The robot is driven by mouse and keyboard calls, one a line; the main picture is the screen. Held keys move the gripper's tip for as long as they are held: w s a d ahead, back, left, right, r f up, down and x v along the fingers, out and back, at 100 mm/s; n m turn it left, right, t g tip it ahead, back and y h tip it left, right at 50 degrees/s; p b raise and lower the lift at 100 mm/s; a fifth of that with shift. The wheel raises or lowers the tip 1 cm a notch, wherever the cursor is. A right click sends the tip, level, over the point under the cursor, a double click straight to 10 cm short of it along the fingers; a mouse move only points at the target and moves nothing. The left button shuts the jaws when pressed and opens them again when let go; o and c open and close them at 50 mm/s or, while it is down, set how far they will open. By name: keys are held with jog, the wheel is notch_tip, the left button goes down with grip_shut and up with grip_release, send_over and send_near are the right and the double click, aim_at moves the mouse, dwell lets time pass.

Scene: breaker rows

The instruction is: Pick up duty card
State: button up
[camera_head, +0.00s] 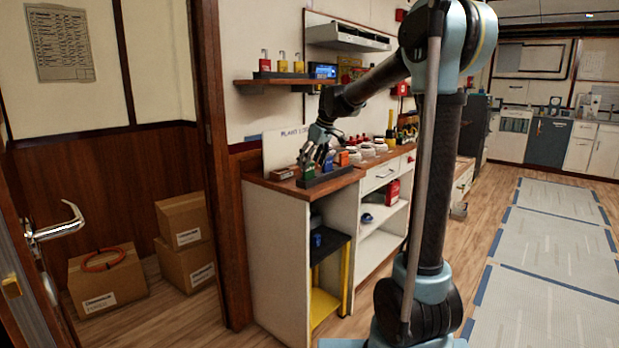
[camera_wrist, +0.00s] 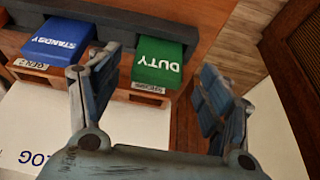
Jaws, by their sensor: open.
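The green duty card (camera_wrist: 158,62), marked DUTY, leans against a dark rail (camera_wrist: 125,18) in the wrist view, its lettering upside down. In the head view the green card (camera_head: 308,171) is at the near end of the counter, partly covered by my gripper. My gripper (camera_wrist: 153,75) is open, with one finger to each side of the green card in the wrist view. The fingers look apart from the card, and nothing is held between them. A blue card (camera_wrist: 57,42), marked STANDBY, stands left of the green one, close to the left finger.
An orange item (camera_head: 343,158) stands further along the same rail. A small red-brown box (camera_head: 282,174) is left of the cards on the wooden counter. A white board (camera_head: 283,150) stands behind. A shelf (camera_head: 285,82) with padlocks hangs above.

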aim_at(309, 168)
jog(key=x, duration=0.4)
jog(key=shift+w, duration=0.1)
jog(key=c, duration=1.1)
jog(key=shift+c, duration=0.2)
jog(key=shift+r, duration=0.15)
